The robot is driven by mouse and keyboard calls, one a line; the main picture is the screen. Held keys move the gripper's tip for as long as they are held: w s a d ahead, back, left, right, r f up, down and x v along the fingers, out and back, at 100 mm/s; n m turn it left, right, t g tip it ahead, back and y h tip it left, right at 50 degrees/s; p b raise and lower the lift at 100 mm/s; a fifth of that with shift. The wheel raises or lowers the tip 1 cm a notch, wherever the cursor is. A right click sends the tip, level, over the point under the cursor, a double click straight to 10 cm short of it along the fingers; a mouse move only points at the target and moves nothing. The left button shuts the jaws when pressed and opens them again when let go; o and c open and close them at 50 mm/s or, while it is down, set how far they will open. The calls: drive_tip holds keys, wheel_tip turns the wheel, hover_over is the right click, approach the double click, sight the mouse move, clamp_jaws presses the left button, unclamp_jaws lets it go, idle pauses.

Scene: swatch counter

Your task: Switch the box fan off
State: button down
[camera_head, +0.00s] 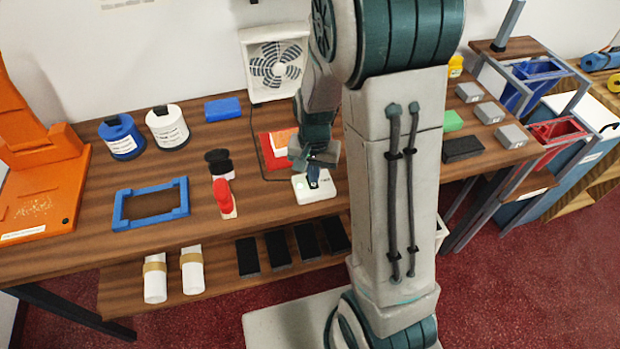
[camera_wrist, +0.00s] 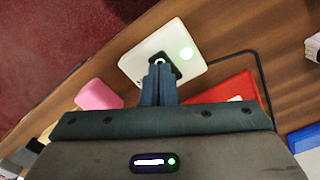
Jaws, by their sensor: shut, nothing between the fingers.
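The white box fan (camera_head: 274,66) stands at the back of the wooden counter against the wall. A dark cord runs from it to a white switch box (camera_head: 324,192) near the counter's front edge. My gripper also shows over the box in the head view (camera_head: 313,180).
Red swatches (camera_head: 273,150) lie behind the switch box. A red-handled tool (camera_head: 223,196) and a blue frame (camera_head: 150,203) lie to its left. Blue (camera_head: 121,137) and white (camera_head: 167,127) canisters stand further left. Grey blocks (camera_head: 490,113) lie on the right.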

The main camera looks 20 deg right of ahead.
drive_tip(key=shift+f+b, duration=0.8)
drive_tip(key=shift+f, duration=0.2)
idle(0.4)
drive_tip(key=shift+r, duration=0.15)
wheel_tip(320, 180, up, 7)
drive_tip(key=p, duration=0.5)
drive_tip(key=shift+f, duration=0.2)
drive_tip(key=shift+r, duration=0.1)
idle(0.3)
wheel_tip(320, 180, up, 10)
drive_tip(key=n+t, duration=0.2)
drive_tip(key=n, duration=0.1)
hover_over(313, 185)
drive_tip(key=s, duration=0.5)
drive_tip(key=s+r+n+t, duration=0.1)
drive_tip(key=s+r+n, duration=0.2)
drive_tip(key=s+r, duration=0.3)
drive_tip(key=s, duration=0.3)
drive_tip(key=shift+r+t, duration=0.3)
drive_tip(key=shift+s+a, duration=0.1)
